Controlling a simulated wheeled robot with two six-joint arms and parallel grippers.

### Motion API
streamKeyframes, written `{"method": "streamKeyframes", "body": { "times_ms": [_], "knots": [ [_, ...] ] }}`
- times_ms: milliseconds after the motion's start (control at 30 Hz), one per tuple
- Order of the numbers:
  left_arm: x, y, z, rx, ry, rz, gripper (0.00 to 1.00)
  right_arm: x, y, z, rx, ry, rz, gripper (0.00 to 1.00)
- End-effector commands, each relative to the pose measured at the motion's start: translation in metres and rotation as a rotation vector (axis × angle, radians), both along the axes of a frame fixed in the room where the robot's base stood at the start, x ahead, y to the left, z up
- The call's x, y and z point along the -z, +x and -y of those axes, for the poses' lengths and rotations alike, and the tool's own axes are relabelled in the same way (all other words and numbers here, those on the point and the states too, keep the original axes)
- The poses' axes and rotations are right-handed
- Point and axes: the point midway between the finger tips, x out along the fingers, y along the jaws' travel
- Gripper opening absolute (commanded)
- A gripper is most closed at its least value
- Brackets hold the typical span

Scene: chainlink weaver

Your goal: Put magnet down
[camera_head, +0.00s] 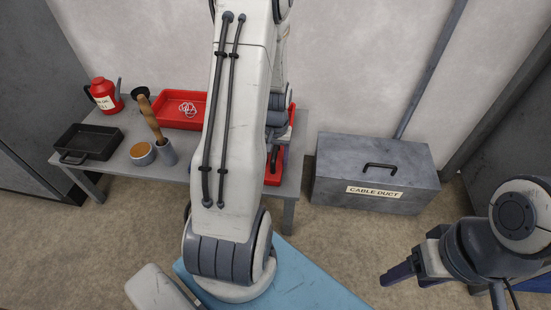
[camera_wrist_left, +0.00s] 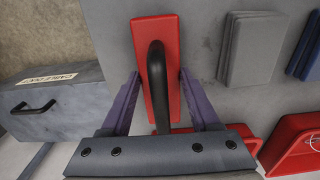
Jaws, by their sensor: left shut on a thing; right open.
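The magnet is a red block (camera_wrist_left: 141,40) with a black loop handle (camera_wrist_left: 156,75) in the left wrist view. My left gripper (camera_wrist_left: 158,85) has its purple fingers on either side of the magnet and is shut on it, over the grey table (camera_wrist_left: 205,40). I cannot tell whether the magnet touches the tabletop. In the head view my left arm hides the gripper and most of the magnet; a red part (camera_head: 273,170) shows beside the arm. My right gripper (camera_head: 408,279) is open and empty at the lower right, away from the table.
A red tray (camera_head: 165,121) holds pale rings. A black pan (camera_head: 90,143), a red can (camera_head: 104,93) and a grey cup with a wooden handle (camera_head: 166,151) stand left on the table. A grey cable duct box (camera_head: 335,178) is to the right. Grey plates (camera_wrist_left: 253,50) lie near the magnet.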

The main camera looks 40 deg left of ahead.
Motion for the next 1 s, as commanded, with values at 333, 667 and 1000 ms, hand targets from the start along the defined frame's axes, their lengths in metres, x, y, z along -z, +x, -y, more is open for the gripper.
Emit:
{"method": "streamKeyframes", "body": {
  "times_ms": [333, 667, 1000],
  "knots": [
    [0.001, 0.0, 0.0, 0.0, 0.0, 0.0, 0.92, 0.0, 0.0, 0.0, 0.0, 0.0, 0.0, 0.66],
    [-0.036, 0.0, 0.0, 0.0, 0.001, 0.002, 0.92, -0.025, 0.0, 0.0, 0.0, 0.0, 0.0, 0.66],
    [-0.105, 0.001, 0.0, 0.0, 0.001, 0.002, 0.92, -0.068, 0.0, 0.0, 0.0, 0.0, 0.0, 0.66]
  ]
}}
